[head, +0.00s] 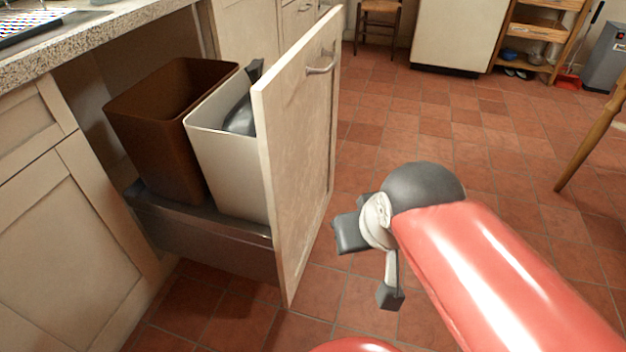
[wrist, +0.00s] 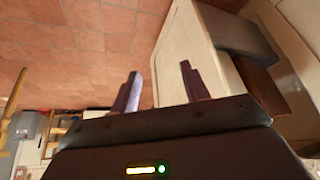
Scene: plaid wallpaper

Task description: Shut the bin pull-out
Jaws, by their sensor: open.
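The bin pull-out stands open from the cabinet run at the left of the head view. Its cream front panel (head: 300,160) is upright, with a metal handle (head: 322,68) near the top. Behind it, a brown bin (head: 160,135) and a cream bin (head: 226,165) stand in a dark drawer frame (head: 205,240). My gripper (head: 368,268) is open and empty, to the right of the panel's outer face and apart from it. In the wrist view, my gripper's two fingers (wrist: 157,88) are spread, with the panel (wrist: 188,55) beyond them.
A speckled counter (head: 95,45) runs above the cabinets at the left. A wooden table leg (head: 595,135) stands at the right. A stool (head: 380,22) and wooden shelf (head: 535,35) are at the back. The tiled floor (head: 440,115) between is clear.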

